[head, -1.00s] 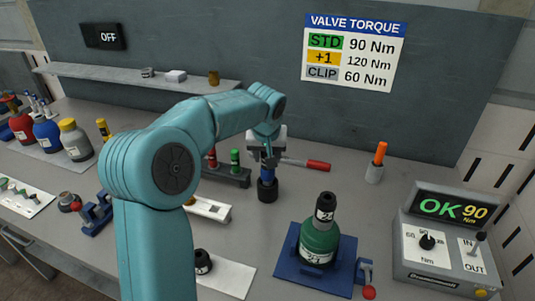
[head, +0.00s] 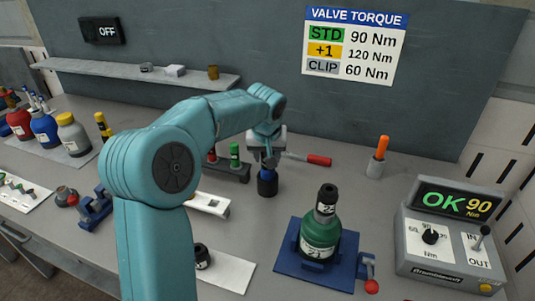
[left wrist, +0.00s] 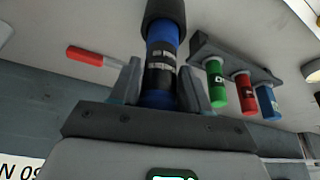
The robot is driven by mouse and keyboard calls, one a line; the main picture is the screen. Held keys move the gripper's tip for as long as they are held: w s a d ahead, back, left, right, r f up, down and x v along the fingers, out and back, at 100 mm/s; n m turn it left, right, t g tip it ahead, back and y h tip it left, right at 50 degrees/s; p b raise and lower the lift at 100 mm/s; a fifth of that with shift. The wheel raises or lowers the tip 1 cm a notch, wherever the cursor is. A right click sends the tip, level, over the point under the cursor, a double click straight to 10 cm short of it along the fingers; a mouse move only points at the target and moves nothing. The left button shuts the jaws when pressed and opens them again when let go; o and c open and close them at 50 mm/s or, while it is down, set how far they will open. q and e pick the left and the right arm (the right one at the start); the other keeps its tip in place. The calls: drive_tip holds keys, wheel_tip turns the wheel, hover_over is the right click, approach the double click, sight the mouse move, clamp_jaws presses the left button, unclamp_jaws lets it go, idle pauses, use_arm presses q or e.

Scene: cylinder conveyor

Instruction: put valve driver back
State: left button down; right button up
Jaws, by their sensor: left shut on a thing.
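My left gripper (head: 266,152) is shut on the valve driver (head: 268,184), an upright blue and black cylinder with a wide black end pointing down. In the left wrist view the driver's blue body (left wrist: 162,62) sits between both fingers. Its black end is at or just above the bench; I cannot tell if it touches. A red-handled bar (head: 318,160) extends right from beside the gripper; I cannot tell whether it joins the driver. My right gripper is in neither view.
A dark rack (head: 232,172) with coloured sockets stands just left of the driver. A green bottle (head: 320,237) sits in a blue fixture (head: 290,265) in front. An orange-handled tool (head: 382,148) stands in a holder at right. The control box (head: 447,240) reads OK 90.

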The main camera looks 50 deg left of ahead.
use_arm(q)
drive_tip(key=shift+f+b, duration=1.05)
drive_tip(key=shift+f, duration=0.2)
drive_tip(key=c, duration=0.6)
unclamp_jaws()
drive_tip(key=shift+r, duration=0.1)
drive_tip(key=shift+o, duration=0.7)
wheel_tip(320, 180, up, 6)
drive_tip(key=p, duration=0.4)
drive_tip(key=shift+p, duration=0.4)
drive_tip(key=shift+s+d, duration=0.1)
drive_tip(key=shift+s, duration=0.05)
